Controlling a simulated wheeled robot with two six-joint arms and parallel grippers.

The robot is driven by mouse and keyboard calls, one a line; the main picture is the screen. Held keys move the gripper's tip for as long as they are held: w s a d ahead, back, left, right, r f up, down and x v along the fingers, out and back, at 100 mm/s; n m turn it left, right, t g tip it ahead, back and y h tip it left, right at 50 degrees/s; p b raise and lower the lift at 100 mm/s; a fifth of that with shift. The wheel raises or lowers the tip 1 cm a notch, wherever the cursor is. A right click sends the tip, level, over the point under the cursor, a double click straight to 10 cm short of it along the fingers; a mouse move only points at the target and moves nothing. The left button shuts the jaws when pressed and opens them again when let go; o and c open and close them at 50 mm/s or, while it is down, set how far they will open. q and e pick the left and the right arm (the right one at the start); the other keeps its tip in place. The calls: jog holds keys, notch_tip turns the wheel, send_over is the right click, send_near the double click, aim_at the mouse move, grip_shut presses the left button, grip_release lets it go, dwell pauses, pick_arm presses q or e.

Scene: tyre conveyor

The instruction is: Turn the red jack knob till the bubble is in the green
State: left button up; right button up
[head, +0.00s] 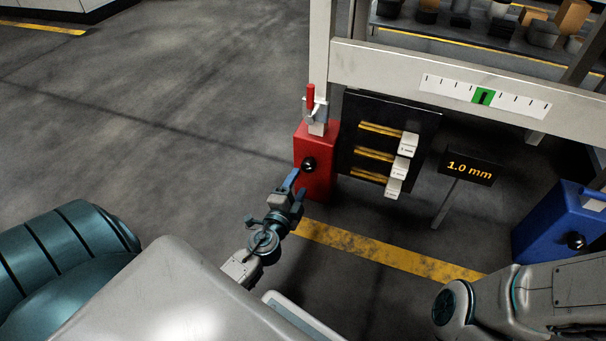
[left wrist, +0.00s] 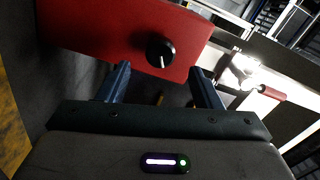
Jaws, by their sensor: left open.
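The red jack (head: 318,178) stands at the foot of the left post, with a round black knob (head: 308,164) on its front. In the left wrist view the knob (left wrist: 160,50) has a white pointer line and sits on the red face (left wrist: 95,30). My left gripper (head: 294,184) is open just short of the knob. Its two blue fingers (left wrist: 159,74) are spread to either side below the knob, apart from it, with nothing between them. The white scale (head: 450,88) on the crossbeam has a green zone (head: 483,96); a small dark-and-light mark shows within the green. My right gripper is out of view.
A sign reading 1.0 mm (head: 469,168) stands right of a black rack (head: 350,135) with white-tagged yellow strips. A blue jack (head: 550,225) with a black knob is at the right. A red handle (head: 310,96) sits above the red jack. Floor at left is clear.

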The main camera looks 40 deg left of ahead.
pick_arm(q)
jog(key=shift+v, duration=2.2)
